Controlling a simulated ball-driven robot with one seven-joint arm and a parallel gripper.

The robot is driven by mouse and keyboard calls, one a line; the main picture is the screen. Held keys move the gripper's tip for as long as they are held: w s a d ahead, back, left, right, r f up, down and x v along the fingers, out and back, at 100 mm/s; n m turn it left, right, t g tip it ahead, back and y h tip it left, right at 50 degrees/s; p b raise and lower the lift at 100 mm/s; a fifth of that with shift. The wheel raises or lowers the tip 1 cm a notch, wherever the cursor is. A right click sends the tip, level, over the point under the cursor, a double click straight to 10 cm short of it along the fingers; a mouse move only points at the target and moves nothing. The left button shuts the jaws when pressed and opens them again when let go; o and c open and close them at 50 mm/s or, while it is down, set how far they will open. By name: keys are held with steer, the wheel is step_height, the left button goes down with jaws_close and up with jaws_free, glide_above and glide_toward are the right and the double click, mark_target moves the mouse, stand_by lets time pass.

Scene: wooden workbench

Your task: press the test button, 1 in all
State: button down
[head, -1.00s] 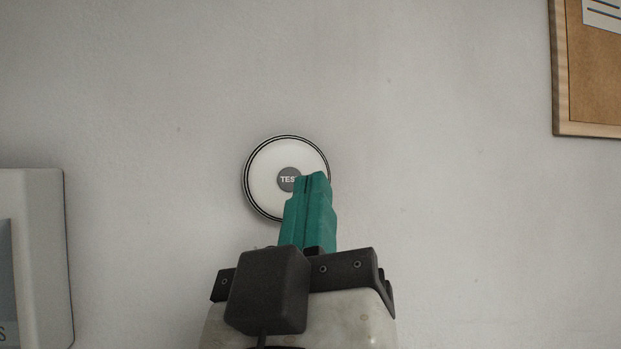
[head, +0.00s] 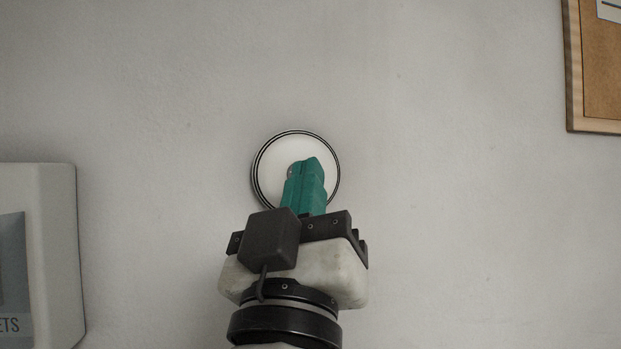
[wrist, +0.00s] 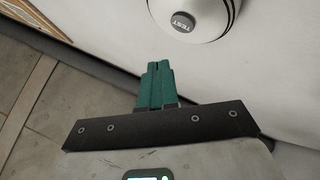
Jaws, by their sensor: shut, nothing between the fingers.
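A round white device with a dark ringed rim (head: 270,165) is fixed to the wall in the head view. Its grey test button (wrist: 183,22), lettered TEST, shows whole in the wrist view; in the head view my fingers hide nearly all of it. My gripper (head: 307,165) has green fingers, shut together with nothing between them, pointing toward the wall. In the wrist view the fingertips (wrist: 158,66) appear below the device with a gap between them and the button. The button's face looks clear of the fingers there.
A pale grey box with a window (head: 55,250) is at the left edge of the head view. A wood-framed cork board (head: 600,70) is at the upper right. The wall around the device is otherwise bare.

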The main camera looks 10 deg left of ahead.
steer(key=shift+w+a+b, duration=0.25)
steer(key=shift+w+b, duration=0.2)
steer(key=shift+w, duration=0.35)
steer(key=shift+w+a+b, duration=0.2)
steer(key=shift+w+b, duration=0.25)
steer(key=shift+w, duration=0.35)
steer(key=shift+w+b, duration=0.15)
steer(key=shift+b, duration=0.15)
stand_by(0.7)
steer(key=shift+w+a, duration=0.15)
steer(key=shift+w, duration=0.05)
steer(key=shift+w+b, duration=0.35)
steer(key=shift+b, duration=0.15)
stand_by(0.5)
steer(key=shift+s, duration=0.75)
